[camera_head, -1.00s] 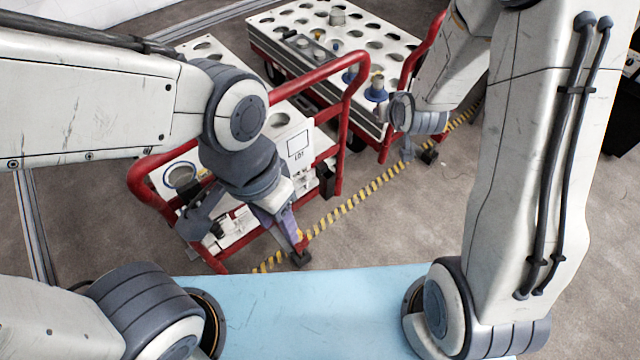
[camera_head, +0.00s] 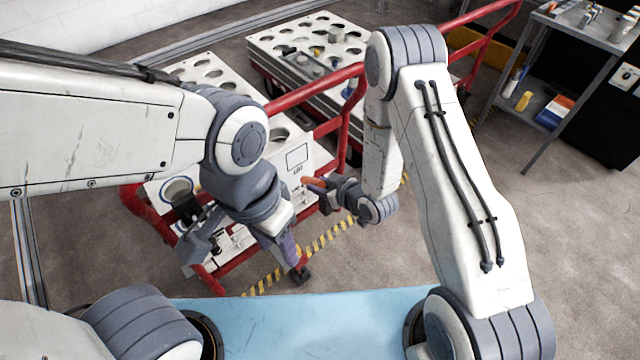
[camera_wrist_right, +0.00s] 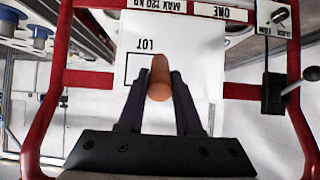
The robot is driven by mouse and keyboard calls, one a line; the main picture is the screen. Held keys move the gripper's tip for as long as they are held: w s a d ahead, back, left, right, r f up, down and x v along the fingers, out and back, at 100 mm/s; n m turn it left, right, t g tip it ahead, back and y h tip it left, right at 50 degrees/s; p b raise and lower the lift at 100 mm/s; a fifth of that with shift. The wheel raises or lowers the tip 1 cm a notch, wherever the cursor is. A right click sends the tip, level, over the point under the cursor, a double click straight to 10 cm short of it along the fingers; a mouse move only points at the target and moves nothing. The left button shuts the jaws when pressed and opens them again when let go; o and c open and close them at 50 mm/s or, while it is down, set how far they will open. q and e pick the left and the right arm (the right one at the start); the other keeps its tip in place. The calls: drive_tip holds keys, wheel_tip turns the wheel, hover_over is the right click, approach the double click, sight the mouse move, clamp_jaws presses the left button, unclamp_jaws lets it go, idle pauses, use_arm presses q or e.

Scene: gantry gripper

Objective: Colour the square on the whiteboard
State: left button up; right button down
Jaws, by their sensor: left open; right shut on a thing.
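The whiteboard (camera_head: 310,150) is a white panel on the red cart, with a black outlined square (camera_head: 297,156) above the word LOT. The inside of the square looks white. In the right wrist view the square (camera_wrist_right: 132,66) shows in part, behind an orange marker (camera_wrist_right: 160,80). My right gripper (camera_head: 325,185) is shut on the marker (camera_head: 312,181), which points at the panel just below and right of the square in the head view. I cannot tell whether its tip touches the board. My left gripper (camera_head: 245,260) is open and empty, low at the cart's front.
The red cart frame (camera_head: 318,87) rises beside the panel. A second cart with a holed white top (camera_head: 265,45) stands behind. A metal shelf table (camera_head: 580,30) with tools is at the upper right. A toggle switch (camera_wrist_right: 278,90) is near the panel.

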sight(303, 177)
drive_tip(key=shift+w+a, duration=0.9)
drive_tip(key=shift+w, duration=0.3)
drive_tip(key=shift+w+a, duration=0.85)
drive_tip(key=shift+w, duration=0.35)
drive_tip(key=shift+w+a, duration=0.4)
drive_tip(key=shift+w, duration=0.1)
drive_tip(key=w+d, duration=0.4)
drive_tip(key=d, duration=0.1)
drive_tip(key=shift+d, duration=0.35)
drive_tip(key=shift+s+a+r+b, duration=0.15)
drive_tip(key=shift+s+a, duration=0.5)
drive_tip(key=shift+a, duration=0.35)
drive_tip(key=shift+s+a+f+b, duration=0.1)
drive_tip(key=shift+s+a+b, duration=0.05)
drive_tip(key=shift+s+a, duration=0.65)
drive_tip(key=shift+s+a+r+b, duration=0.15)
drive_tip(key=shift+s+a, duration=0.35)
drive_tip(key=shift+a, duration=0.65)
drive_tip(key=shift+d+r+p, duration=0.15)
drive_tip(key=shift+r+p, duration=0.45)
drive_tip(key=shift+r, duration=0.1)
drive_tip(key=w+d, duration=0.4)
drive_tip(key=d, duration=0.1)
drive_tip(key=shift+d+f, duration=0.15)
drive_tip(key=shift+d, duration=0.15)
